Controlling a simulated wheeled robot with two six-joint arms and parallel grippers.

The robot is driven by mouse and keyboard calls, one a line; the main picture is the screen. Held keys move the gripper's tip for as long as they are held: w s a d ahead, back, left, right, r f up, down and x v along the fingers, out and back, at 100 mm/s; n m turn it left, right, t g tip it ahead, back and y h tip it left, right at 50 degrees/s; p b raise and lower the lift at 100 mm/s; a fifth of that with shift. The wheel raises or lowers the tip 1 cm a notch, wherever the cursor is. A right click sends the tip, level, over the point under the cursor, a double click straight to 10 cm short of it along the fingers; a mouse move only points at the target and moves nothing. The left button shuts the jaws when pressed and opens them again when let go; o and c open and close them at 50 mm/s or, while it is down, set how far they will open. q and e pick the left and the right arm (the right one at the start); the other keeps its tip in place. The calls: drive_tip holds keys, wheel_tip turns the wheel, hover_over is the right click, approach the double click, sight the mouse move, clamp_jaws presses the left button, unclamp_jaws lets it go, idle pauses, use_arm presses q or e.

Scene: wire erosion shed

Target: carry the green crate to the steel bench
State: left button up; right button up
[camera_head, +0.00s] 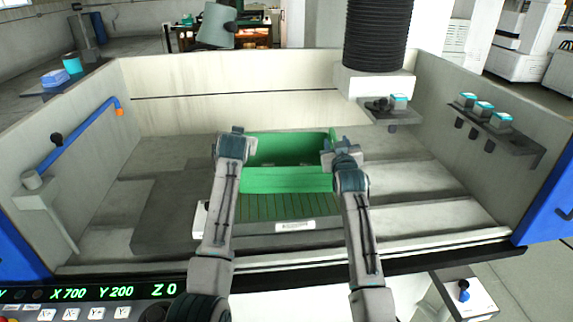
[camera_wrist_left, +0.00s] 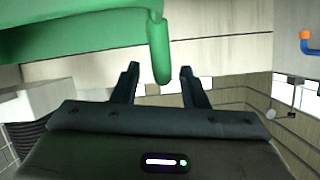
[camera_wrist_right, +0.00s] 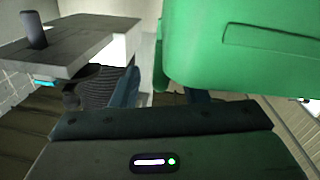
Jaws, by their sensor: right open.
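The green crate (camera_head: 288,180) sits inside the machine's tank, between my two arms. It has a ribbed lower part and a white label. My left gripper (camera_head: 236,131) is at the crate's left side. In the left wrist view its two fingers (camera_wrist_left: 158,72) stand apart, with the edge of the green crate (camera_wrist_left: 160,50) between them and gaps on both sides. My right gripper (camera_head: 341,143) is at the crate's right side, open. In the right wrist view the crate wall (camera_wrist_right: 240,45) partly hides one finger. I cannot pick out the steel bench for certain.
Pale tank walls (camera_head: 230,75) surround the crate at the back and sides. A black bellows column (camera_head: 378,35) hangs behind right. A shelf with teal-topped items (camera_head: 490,115) is on the right wall, and a blue pipe (camera_head: 80,135) on the left. The tank floor right of the crate is clear.

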sight(335, 136)
use_arm(q)
drive_tip(key=shift+x, duration=1.4)
use_arm(e)
drive_tip(key=shift+w+a, duration=0.1)
drive_tip(key=shift+w, duration=1.3)
use_arm(q)
drive_tip(key=shift+a, duration=0.1)
drive_tip(key=shift+c, duration=0.2)
use_arm(e)
drive_tip(key=shift+c, duration=0.2)
use_arm(q)
clamp_jaws()
use_arm(e)
clamp_jaws()
use_arm(q)
drive_tip(key=shift+w+r, duration=0.1)
drive_tip(key=shift+r, duration=0.1)
use_arm(e)
drive_tip(key=shift+w+r, duration=0.1)
drive_tip(key=shift+r, duration=0.1)
